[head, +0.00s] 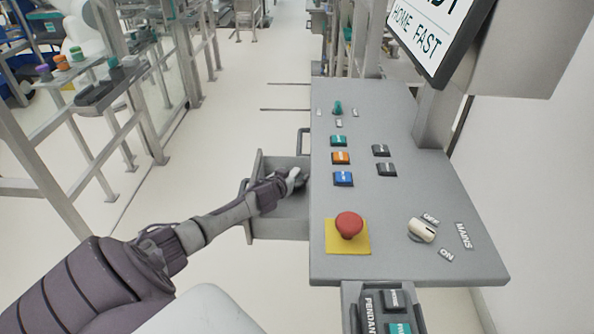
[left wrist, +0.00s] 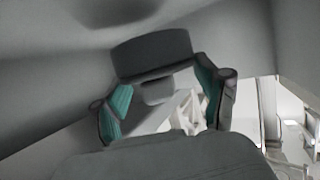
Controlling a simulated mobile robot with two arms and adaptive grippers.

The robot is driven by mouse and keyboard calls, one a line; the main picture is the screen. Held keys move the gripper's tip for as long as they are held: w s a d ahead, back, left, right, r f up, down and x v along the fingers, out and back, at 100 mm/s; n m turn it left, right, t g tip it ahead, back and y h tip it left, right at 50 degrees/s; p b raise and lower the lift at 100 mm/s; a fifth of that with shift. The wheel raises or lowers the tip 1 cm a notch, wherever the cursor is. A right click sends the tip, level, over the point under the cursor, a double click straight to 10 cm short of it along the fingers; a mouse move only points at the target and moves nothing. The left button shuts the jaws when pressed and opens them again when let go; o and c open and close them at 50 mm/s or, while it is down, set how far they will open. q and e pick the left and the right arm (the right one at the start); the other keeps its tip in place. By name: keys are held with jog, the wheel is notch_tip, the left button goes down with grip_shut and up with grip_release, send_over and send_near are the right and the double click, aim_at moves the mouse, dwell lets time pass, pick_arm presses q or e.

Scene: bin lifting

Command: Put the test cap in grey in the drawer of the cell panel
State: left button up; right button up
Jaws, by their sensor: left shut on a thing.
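The cell panel (head: 385,225) is a grey console, with its grey drawer (head: 278,228) pulled open on the left side. My left gripper (head: 296,179) reaches into the open drawer, close to the panel's edge. In the left wrist view, its teal-padded fingers (left wrist: 165,95) are shut on the grey test cap (left wrist: 150,52), a dark block with a smaller stub below. Grey drawer walls surround it. In the head view the cap is mostly hidden by the gripper, and I cannot tell whether it touches the drawer floor. My right gripper is not in view.
The panel top carries a red emergency button (head: 349,225), coloured push buttons (head: 341,158) and a white rotary switch (head: 422,230). A screen (head: 428,32) stands above. A second handle (head: 303,141) sticks out behind the drawer. The floor (head: 222,150) to the left is clear.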

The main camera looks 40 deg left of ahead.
aim_at(297, 176)
pick_arm(q)
jog(key=x, duration=0.3)
jog(key=shift+r, duration=0.2)
jog(key=shift+w+f, duration=0.1)
jog(key=shift+f, duration=0.2)
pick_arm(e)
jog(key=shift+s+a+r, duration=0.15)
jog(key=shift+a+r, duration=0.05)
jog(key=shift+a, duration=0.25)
pick_arm(q)
jog(key=shift+f+b, duration=0.5)
jog(key=shift+f, duration=0.1)
jog(key=o, duration=1.2)
jog(key=shift+c, duration=0.2)
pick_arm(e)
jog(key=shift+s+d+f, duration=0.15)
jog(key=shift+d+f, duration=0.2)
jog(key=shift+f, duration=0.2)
